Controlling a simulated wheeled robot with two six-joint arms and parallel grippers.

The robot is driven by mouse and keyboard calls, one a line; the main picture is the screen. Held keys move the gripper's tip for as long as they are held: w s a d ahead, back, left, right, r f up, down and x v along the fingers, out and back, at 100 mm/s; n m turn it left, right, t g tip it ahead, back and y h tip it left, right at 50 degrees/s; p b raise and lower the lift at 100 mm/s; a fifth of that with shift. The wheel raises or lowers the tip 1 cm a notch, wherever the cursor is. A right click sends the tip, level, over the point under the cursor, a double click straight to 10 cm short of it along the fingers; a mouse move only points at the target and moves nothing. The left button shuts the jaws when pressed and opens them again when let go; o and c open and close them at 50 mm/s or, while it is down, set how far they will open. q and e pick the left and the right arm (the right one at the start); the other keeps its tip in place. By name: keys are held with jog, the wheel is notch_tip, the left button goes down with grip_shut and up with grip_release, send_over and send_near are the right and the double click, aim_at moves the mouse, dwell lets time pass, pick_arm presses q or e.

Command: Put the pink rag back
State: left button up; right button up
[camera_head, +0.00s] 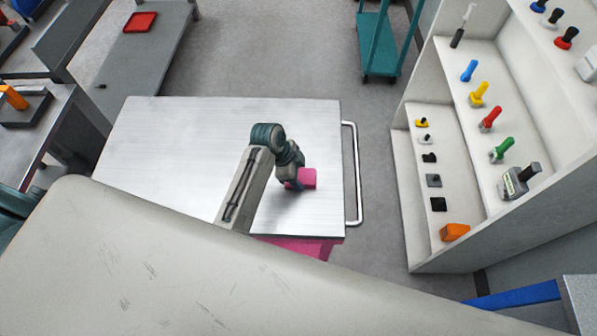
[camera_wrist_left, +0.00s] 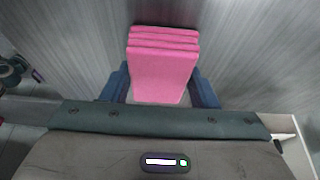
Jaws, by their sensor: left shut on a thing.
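The pink rag (camera_head: 308,178) is a small folded block over the right part of the metal cart top (camera_head: 170,140). My left gripper (camera_head: 293,182) is at the rag, pointing down. In the left wrist view the rag (camera_wrist_left: 163,65) shows several folded layers, and the blue fingers of my left gripper (camera_wrist_left: 160,88) are shut on its two sides. I cannot tell whether the rag touches the cart top or is held just above it. My right gripper is not in view.
The cart has a handle rail (camera_head: 356,175) at its right edge. A white shelf unit (camera_head: 415,205) with coloured tools stands to the right. A red tray (camera_head: 139,22) lies on a grey bench at the back left. The rest of the cart top is clear.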

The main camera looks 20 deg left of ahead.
pick_arm(q)
jog(key=shift+f, duration=0.1)
jog(key=o, duration=0.9)
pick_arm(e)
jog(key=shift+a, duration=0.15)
pick_arm(q)
jog(key=shift+r, duration=0.2)
jog(key=b+v, duration=0.4)
jog(key=v, duration=0.8)
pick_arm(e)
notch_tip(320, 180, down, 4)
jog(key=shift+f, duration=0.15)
pick_arm(q)
jog(key=shift+s+f, duration=0.1)
